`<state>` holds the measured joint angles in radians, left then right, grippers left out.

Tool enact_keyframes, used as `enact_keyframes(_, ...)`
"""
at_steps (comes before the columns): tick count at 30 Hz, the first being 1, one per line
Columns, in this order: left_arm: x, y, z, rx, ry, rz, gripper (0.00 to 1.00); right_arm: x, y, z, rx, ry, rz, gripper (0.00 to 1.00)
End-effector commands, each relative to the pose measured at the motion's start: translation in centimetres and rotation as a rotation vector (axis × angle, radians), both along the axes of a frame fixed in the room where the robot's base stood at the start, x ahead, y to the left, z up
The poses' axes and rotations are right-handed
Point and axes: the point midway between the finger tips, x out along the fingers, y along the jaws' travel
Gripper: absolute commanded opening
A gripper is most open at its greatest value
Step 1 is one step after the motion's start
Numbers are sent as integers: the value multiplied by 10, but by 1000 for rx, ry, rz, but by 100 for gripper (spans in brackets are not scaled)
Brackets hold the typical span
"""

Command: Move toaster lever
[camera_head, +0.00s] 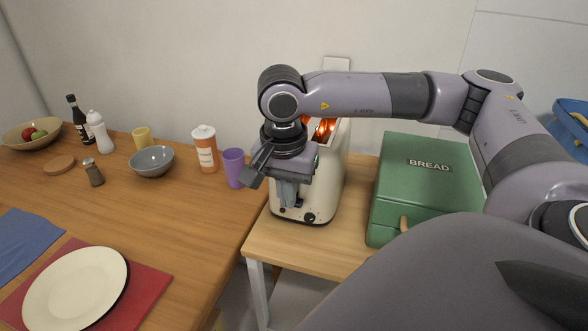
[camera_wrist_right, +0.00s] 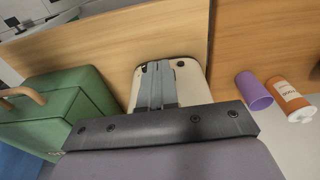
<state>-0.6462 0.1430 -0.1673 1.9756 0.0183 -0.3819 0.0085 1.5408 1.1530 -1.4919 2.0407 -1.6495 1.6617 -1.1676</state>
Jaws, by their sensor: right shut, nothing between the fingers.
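The cream toaster (camera_head: 326,190) stands on the small wooden table, with orange glow in its top slots and dark knobs low on its front face. My right gripper (camera_head: 289,204) points down in front of that face, fingers shut together and empty. In the right wrist view, the shut grey fingers (camera_wrist_right: 157,66) overlap the toaster's front (camera_wrist_right: 190,82). The lever is hidden behind the gripper or too small to make out, and I cannot tell whether the fingers touch it. My left gripper is out of view.
A green bread box (camera_head: 428,180) stands right of the toaster. A purple cup (camera_head: 233,166) and an orange-and-white bottle (camera_head: 205,150) stand left of it on the larger table. A grey bowl (camera_head: 152,161) is farther left. The wall is close behind.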

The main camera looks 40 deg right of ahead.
Motion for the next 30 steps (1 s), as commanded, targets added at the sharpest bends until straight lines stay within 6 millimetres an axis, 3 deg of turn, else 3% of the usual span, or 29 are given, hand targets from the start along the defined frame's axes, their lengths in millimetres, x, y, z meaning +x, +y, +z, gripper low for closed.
enact_keyframes(9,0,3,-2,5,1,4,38,-1,4,48,1,-5,0,0)
enact_keyframes(15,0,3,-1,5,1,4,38,-3,6,68,1,-3,0,0)
enact_keyframes(30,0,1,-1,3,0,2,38,-3,6,71,0,-1,0,0)
